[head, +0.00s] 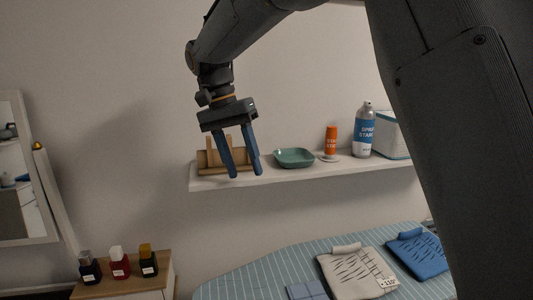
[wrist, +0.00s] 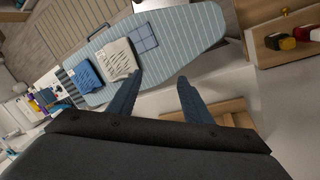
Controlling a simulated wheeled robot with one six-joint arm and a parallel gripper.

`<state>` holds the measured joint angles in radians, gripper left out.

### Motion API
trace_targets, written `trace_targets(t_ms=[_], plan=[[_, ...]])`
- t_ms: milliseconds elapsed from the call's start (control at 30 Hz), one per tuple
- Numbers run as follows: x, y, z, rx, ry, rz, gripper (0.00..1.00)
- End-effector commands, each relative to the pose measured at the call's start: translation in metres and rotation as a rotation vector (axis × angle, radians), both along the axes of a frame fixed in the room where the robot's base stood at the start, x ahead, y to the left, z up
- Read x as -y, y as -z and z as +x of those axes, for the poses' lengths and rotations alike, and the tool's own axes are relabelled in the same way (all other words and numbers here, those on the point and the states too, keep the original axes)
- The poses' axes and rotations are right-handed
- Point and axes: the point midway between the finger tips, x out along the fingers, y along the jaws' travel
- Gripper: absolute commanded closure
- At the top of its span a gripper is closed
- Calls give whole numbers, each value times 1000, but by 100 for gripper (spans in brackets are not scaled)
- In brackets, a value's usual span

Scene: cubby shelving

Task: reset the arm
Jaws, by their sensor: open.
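My gripper (head: 243,174) hangs from my raised arm in the head view, its two blue fingers pointing down and apart. It is open and nothing shows between the fingers. It appears in front of the left end of a wall shelf (head: 215,184), overlapping a wooden stand (head: 207,168) in the picture. In the wrist view the two fingers of my gripper (wrist: 160,80) also stand apart and empty, with the striped ironing board beyond them.
The shelf also bears a green dish (head: 294,157), an orange bottle (head: 331,140), a spray can (head: 365,132) and a white box (head: 393,135). Below are an ironing board (head: 240,285) with folded clothes (head: 352,270), and a cabinet (head: 150,284) with three small bottles. A mirror (head: 22,165) stands left.

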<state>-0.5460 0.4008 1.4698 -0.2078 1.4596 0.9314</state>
Motion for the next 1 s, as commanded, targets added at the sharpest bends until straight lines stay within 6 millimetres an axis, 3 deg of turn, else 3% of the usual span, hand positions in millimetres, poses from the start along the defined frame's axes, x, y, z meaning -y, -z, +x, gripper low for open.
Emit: trace_targets(t_ms=[33, 267, 467, 600, 800, 1000], plan=[[22, 21, 0, -11, -18, 22, 55], [104, 104, -18, -16, -137, 136, 55], [169, 172, -57, 18, -228, 214, 55], [208, 215, -95, 57, -281, 248, 55], [241, 254, -141, 106, -334, 261, 55], [251, 266, -158, 126, -355, 258, 55]])
